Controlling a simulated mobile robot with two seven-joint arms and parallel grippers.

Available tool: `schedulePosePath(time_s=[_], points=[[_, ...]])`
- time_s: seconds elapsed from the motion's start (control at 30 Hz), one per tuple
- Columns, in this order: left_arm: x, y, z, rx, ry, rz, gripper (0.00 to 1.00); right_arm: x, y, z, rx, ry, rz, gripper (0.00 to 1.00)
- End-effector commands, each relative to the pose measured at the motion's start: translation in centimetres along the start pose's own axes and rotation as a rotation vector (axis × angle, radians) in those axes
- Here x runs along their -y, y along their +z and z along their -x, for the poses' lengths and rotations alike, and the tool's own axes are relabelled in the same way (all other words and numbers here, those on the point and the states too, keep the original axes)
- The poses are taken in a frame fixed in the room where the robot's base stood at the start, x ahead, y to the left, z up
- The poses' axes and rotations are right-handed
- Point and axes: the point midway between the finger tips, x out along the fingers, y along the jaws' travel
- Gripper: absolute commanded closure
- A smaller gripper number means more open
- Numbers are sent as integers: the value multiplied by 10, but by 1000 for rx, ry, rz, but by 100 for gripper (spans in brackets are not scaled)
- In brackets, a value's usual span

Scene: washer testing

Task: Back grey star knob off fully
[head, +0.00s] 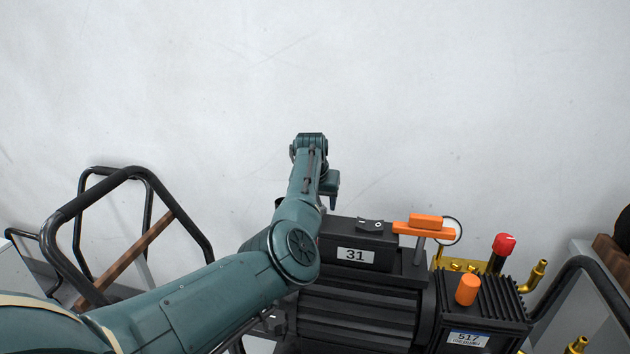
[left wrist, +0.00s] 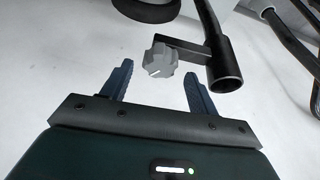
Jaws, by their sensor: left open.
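The grey star knob (left wrist: 160,61) shows in the left wrist view, with a light line on its face. It sits at the end of a short dark bracket beside a black tube (left wrist: 224,68). My left gripper (left wrist: 156,76) is open, with its two blue fingers apart. In that view the knob appears between and just beyond the fingertips; I cannot tell any contact. In the head view my left arm reaches over the machine to its far left side, and the knob is hidden there. My right gripper is not in view.
A black tubular frame (head: 110,195) stands at left. Brass fittings (head: 538,275) stick out at right.

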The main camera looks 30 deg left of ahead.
Motion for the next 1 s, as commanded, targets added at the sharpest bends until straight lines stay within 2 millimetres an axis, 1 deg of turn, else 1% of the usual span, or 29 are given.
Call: schedulePosePath(time_s=[0.17,0.3,0.4,0.5,0.6,0.7,1.0], points=[[-1,-1,34,-6,1,1,40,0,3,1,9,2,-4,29],[-1,0,65,-6,2,1,40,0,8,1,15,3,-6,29],[0,0,84,-4,1,1,40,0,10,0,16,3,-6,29],[0,0,99,-3,1,-1,40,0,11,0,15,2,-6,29],[0,0,109,-2,1,-1,40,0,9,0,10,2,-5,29],[0,0,114,-1,2,0,40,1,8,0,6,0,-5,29],[0,0,115,-1,1,0,40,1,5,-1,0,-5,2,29]])
